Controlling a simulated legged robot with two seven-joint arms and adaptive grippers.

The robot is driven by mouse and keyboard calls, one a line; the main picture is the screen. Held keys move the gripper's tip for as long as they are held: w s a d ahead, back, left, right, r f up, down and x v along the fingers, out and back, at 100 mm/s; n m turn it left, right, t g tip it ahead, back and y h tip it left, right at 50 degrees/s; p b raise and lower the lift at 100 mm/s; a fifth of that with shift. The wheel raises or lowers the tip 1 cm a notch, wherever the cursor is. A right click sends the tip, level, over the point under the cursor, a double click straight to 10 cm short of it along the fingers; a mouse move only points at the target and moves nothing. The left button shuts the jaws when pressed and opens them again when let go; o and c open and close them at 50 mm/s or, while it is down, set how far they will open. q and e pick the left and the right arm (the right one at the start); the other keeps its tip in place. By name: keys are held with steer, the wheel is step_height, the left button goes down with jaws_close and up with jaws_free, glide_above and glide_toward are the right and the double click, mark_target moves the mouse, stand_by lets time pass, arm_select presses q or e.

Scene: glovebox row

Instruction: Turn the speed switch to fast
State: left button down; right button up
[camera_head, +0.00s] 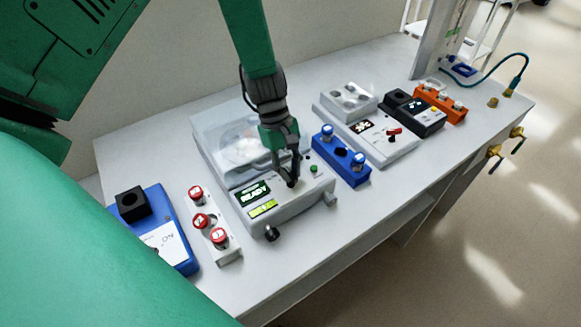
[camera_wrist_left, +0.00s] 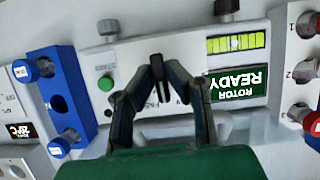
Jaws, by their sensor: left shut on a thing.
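The centrifuge-like device (camera_head: 312,193) is a white box with a clear lid (camera_head: 243,147) at its back, standing mid-table. Its green display (camera_head: 254,194) reads READY, and in the wrist view the display (camera_wrist_left: 238,83) reads ROTOR READY. My left gripper (camera_head: 292,183) points down at the front panel, right of the display. In the wrist view the gripper (camera_wrist_left: 158,62) has its fingertips close together over a spot by the partly covered lettering. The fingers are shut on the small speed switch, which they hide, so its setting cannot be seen. My right gripper is not in view.
A green button (camera_head: 313,168) is right of the gripper; a dark knob (camera_head: 271,234) is at the device's front. A white block with red-capped items (camera_head: 228,250) stands left, a blue block (camera_head: 341,162) right. Farther right are a panel with a red lever (camera_head: 394,133) and an orange block (camera_head: 440,102).

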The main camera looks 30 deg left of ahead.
arm_select(q)
steer(key=shift+w+r+m, duration=0.15)
steer(key=shift+w+m, duration=0.1)
steer(key=shift+m, duration=0.05)
steer(key=c, duration=1.9)
jaws_free()
steer(key=shift+s, duration=0.1)
steer(key=v, duration=1.2)
